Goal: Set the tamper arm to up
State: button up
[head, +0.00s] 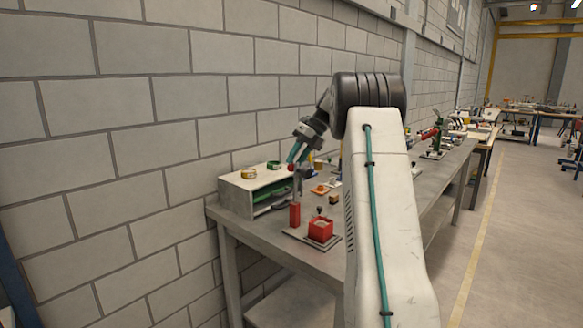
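The sandbed unit stands near the close end of the workbench. Its red box (320,230) with a light fill and a red post (295,214) sit on a grey base plate (300,236). A small grey upright piece (298,186) rises behind the post, with a red knob (291,168) at its top; it may be the tamper arm, but its pose is too small to tell. My gripper (297,156) has teal fingers pointing down, right at or just above the red knob. I cannot tell whether they touch or grip it.
A pale open-fronted shelf box (236,196) stands on the bench (262,235) to the left, with a yellow ring (248,174) and a green ring (273,164) on top. Small orange items (320,189) lie behind the sandbed. A block wall backs the bench. My arm hides the bench's middle.

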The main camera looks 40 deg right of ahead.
jog(key=v, duration=0.4)
jog(key=shift+a, duration=0.1)
dwell(0.4)
